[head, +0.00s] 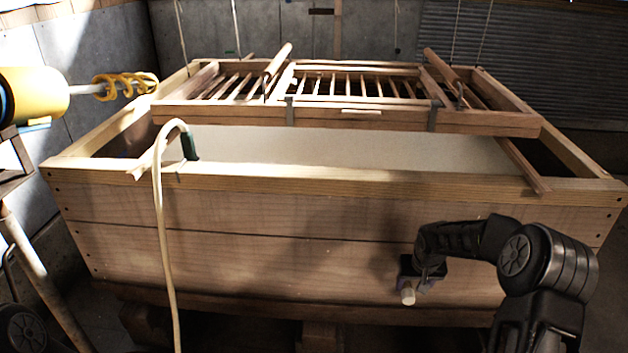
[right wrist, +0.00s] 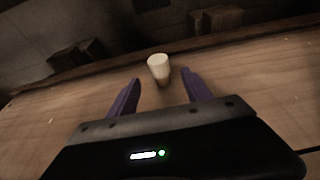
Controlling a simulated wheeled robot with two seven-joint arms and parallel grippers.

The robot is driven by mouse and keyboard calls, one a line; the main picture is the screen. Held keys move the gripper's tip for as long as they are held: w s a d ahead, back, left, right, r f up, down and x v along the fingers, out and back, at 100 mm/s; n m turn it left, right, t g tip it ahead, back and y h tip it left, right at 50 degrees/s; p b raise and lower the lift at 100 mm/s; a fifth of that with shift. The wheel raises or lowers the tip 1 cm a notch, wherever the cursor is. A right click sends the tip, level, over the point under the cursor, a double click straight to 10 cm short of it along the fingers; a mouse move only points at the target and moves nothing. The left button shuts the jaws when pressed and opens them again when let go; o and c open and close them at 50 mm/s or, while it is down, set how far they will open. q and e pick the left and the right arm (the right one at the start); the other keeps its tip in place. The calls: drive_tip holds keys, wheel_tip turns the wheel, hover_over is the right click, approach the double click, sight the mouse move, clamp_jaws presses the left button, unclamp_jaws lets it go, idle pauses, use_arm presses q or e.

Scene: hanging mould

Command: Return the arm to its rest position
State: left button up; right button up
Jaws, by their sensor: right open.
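My right arm comes in from the lower right in the head view and bends down in front of the wooden vat (head: 250,235). My right gripper (head: 412,279) is low by the vat's front wall. In the right wrist view the two purple fingers of the right gripper (right wrist: 161,78) stand apart. A pale round plug (right wrist: 158,66) sticks out from the wall between and just beyond the fingertips, with gaps on both sides. The plug (head: 408,292) also shows below the gripper in the head view. My left gripper is not in view.
A slatted wooden mould frame (head: 340,116) hangs from cords over the vat. A pale hose (head: 161,220) loops over the front rim. A yellow cylinder with a spiral paddle (head: 120,84) stands at the left. Open room lies right of my arm.

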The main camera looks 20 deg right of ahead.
drive_tip(key=s+a+f+n+y, duration=0.1)
drive_tip(key=s+a+f, duration=0.25)
drive_tip(key=a, duration=0.45)
drive_tip(key=s+a+f+y, duration=0.25)
drive_tip(key=a+f, duration=0.25)
drive_tip(key=a, duration=0.3)
drive_tip(key=s+a+f+n+y, duration=0.1)
drive_tip(key=s+a+f, duration=0.25)
drive_tip(key=a, duration=0.35)
drive_tip(key=s+a+f+g, duration=0.2)
drive_tip(key=s+a+f, duration=0.1)
drive_tip(key=s+a, duration=1.1)
drive_tip(key=s, duration=0.8)
wheel_tip(320, 180, up, 15)
drive_tip(key=p, duration=1.5)
drive_tip(key=shift+w+d+y+p, duration=0.25)
drive_tip(key=shift+w+y+p, duration=0.1)
drive_tip(key=shift+y+p, duration=0.1)
